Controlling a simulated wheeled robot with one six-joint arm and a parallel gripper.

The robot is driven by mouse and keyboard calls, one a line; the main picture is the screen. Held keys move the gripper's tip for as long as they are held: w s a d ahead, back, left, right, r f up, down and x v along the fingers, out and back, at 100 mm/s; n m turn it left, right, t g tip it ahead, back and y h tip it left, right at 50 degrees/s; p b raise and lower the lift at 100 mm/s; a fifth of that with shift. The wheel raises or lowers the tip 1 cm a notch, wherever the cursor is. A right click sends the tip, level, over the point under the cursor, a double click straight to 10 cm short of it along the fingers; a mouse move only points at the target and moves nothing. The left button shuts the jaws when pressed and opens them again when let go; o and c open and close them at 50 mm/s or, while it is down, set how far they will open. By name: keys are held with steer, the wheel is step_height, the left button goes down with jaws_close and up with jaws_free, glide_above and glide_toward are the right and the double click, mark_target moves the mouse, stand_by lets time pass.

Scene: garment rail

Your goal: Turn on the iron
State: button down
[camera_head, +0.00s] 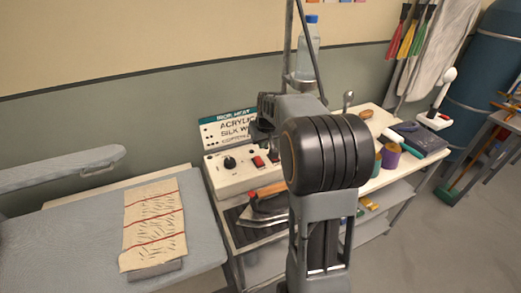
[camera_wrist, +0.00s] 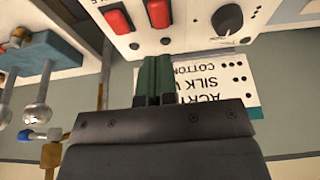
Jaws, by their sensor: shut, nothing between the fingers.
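The iron (camera_head: 264,206), with a wooden-coloured handle, rests on a dark pad on the cart in the head view, partly behind my arm. Behind it stands a pale control box (camera_head: 236,180) with a black knob (camera_head: 230,162) and a red switch (camera_head: 258,161). In the wrist view, the picture is upside down and shows two red switches (camera_wrist: 118,20) (camera_wrist: 158,13) and the knob (camera_wrist: 227,20). My gripper (camera_wrist: 155,62) is shut and empty, its green fingertips close to the panel near the switches. I cannot tell whether they touch it.
An "iron heat" sign (camera_head: 225,131) stands behind the box. An ironing board (camera_head: 200,235) with a patterned cloth (camera_head: 152,222) is at left. A water bottle (camera_head: 308,35) hangs above. Thread spools (camera_head: 391,156) and tools crowd the cart's right side. Metal valves (camera_wrist: 37,117) show in the wrist view.

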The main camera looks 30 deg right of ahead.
steer(key=shift+s+v, duration=0.2)
steer(key=shift+v, duration=1)
steer(key=shift+s+v, duration=0.15)
steer(key=shift+v, duration=1.05)
steer(key=shift+f, duration=0.15)
steer(key=s+a+f, duration=0.1)
steer(key=s+a, duration=0.5)
steer(key=s, duration=0.3)
steer(key=s+a+f, duration=0.1)
steer(key=s+a, duration=0.6)
steer(key=s, duration=0.3)
steer(key=shift+s+a+f+n+t, duration=0.3)
steer(key=shift+f+t, duration=0.1)
